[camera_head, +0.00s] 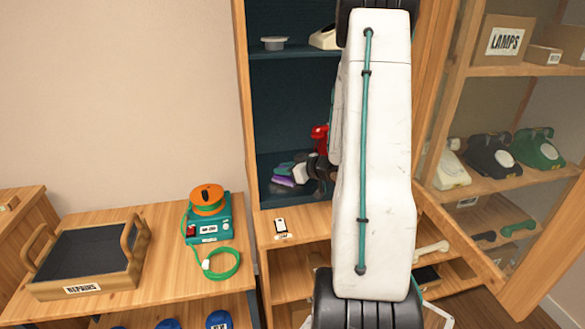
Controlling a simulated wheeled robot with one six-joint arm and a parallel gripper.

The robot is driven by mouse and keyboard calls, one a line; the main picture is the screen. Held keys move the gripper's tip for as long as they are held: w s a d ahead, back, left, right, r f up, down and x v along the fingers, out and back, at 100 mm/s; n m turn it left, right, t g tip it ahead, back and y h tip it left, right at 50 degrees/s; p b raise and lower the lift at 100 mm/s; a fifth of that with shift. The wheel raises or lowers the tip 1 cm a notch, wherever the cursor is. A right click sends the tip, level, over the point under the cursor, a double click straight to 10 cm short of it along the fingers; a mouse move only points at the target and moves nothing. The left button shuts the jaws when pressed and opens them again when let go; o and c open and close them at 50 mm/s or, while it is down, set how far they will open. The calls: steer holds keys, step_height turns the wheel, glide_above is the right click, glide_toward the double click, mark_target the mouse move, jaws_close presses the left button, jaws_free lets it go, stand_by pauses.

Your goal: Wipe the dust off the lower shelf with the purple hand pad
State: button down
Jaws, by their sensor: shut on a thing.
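The purple hand pad (283,181) is low inside the dark blue cabinet, at or just above the lower shelf (267,196). My gripper (299,173) is at the pad, small and partly hidden behind my white arm, and is shut on it. Whether the pad touches the shelf is hard to tell. Dust is too small to make out, and the right part of the shelf is hidden behind my arm.
A red object (320,138) shows beside my arm. The upper shelf (285,52) holds a grey dish (274,43) and a cream phone (324,38). An open glazed door (500,140) stands at right. A repairs tray (85,262) and teal device (208,228) are on the left bench.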

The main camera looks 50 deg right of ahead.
steer(key=shift+w+a+r, duration=0.1)
steer(key=shift+w+a, duration=0.65)
steer(key=shift+a, duration=0.25)
steer(key=shift+w+a+r, duration=0.1)
steer(key=shift+w+a, duration=0.65)
steer(key=shift+a, duration=0.25)
steer(key=shift+w+d, duration=0.1)
steer(key=shift+w, duration=0.05)
steer(key=shift+s+d+r, duration=0.15)
steer(key=shift+s+d, duration=0.95)
steer(key=shift+d, duration=0.35)
steer(key=shift+s+d+r, duration=0.15)
steer(key=shift+s+d, duration=0.95)
steer(key=shift+d, duration=0.4)
steer(key=shift+s+d+r, duration=0.15)
steer(key=shift+s+d, duration=0.95)
steer(key=shift+d, duration=0.35)
glide_above(270, 188)
steer(key=shift+r, duration=0.3)
steer(key=shift+a, duration=0.1)
steer(key=shift+r, duration=0.1)
step_height(270, 188, up, 6)
steer(key=shift+r, duration=0.1)
